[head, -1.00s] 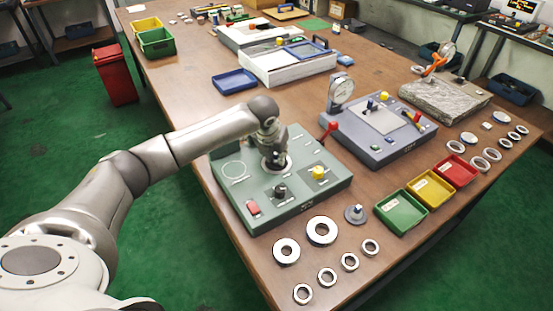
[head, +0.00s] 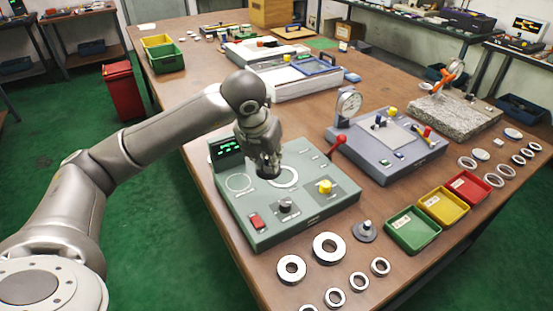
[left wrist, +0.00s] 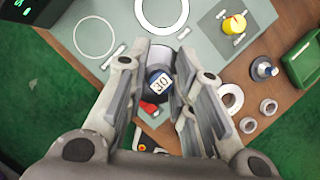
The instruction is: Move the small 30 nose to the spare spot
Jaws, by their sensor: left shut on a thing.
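My left gripper (head: 266,165) is shut on a small dark nose (head: 268,177) above the green fixture (head: 255,236). In the left wrist view the nose (left wrist: 160,84) shows a white label reading 30 between the fingers (left wrist: 166,68). A thick white ring (head: 291,182) lies on the fixture just right of the held nose. A thin empty white circle outline (head: 239,183) lies to the left; it also shows in the left wrist view (left wrist: 95,37). I cannot tell which mark is the spare spot. The right gripper is out of view.
The fixture carries a black knob (head: 286,206), a yellow knob (head: 325,187), a red switch (head: 257,220) and a lit display (head: 228,148). Metal rings (head: 329,248) and a grey flanged part (head: 365,231) lie in front. Green (head: 413,246), yellow and red bins stand right.

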